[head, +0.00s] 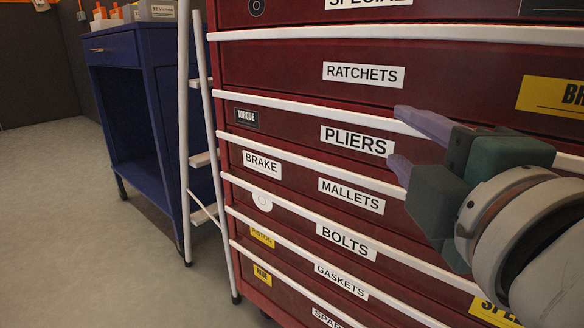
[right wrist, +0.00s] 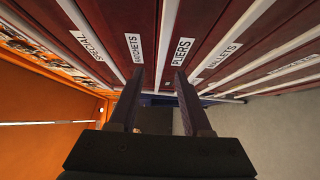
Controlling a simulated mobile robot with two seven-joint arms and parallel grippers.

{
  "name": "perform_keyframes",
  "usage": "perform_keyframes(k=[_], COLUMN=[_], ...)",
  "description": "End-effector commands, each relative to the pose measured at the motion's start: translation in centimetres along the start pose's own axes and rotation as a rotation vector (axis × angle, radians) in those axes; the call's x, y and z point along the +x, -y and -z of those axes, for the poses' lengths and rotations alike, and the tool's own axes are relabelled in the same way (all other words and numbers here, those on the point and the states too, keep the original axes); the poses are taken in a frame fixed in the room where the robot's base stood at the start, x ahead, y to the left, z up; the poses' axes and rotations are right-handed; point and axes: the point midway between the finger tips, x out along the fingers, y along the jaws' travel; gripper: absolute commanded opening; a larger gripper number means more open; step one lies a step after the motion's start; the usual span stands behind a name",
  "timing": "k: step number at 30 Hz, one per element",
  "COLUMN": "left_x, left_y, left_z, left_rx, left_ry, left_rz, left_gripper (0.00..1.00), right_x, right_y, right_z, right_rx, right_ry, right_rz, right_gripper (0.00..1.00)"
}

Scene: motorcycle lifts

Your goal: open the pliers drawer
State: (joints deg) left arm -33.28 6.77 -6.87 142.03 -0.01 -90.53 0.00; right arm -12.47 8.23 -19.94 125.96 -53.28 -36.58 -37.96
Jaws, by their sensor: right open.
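The pliers drawer (head: 290,125) is a dark red front with a white PLIERS label, in the red cabinet in the head view. It looks flush with its neighbours. A white handle strip (head: 310,112) runs along its upper edge, below the RATCHETS drawer. My right gripper (head: 394,136) is open at the cabinet face, just right of the PLIERS label, with one fingertip above the strip and one below. In the right wrist view the strip (right wrist: 169,40) runs between the open fingers of the gripper (right wrist: 158,85). Contact cannot be told. My left gripper is out of view.
Labelled drawers lie above and below, including RATCHETS (head: 363,75) and MALLETS (head: 351,195). A white stepladder (head: 208,110) stands against the cabinet's left side. A blue cart (head: 125,130) stands behind it. The grey floor (head: 70,230) at left is clear.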

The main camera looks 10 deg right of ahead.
Motion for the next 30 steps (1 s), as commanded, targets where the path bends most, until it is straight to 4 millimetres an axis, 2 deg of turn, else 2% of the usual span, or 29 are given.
perform_keyframes(k=[1, 5, 8, 15, 21, 30], left_x=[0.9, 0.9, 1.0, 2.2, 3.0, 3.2], left_y=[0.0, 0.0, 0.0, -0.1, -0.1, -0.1], left_z=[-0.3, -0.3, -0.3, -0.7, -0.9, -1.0], left_rx=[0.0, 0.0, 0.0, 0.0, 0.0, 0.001], left_ry=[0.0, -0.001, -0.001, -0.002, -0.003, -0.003], left_rz=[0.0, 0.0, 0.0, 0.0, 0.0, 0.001], left_gripper=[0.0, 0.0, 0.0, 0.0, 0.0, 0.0], right_x=[0.1, 0.6, 1.8, 6.0, 8.8, 10.0], right_y=[0.8, 0.6, 0.4, 0.6, 0.6, 0.4], right_z=[0.1, 0.2, 0.2, 0.2, 0.2, 0.2], right_rx=[-0.009, -0.018, -0.018, -0.017, -0.017, -0.015], right_ry=[-0.003, -0.007, -0.007, -0.006, -0.006, -0.006], right_rz=[-0.007, -0.014, -0.017, -0.016, -0.013, -0.011], right_gripper=[0.49, 0.49, 0.49, 0.49, 0.49, 0.49])
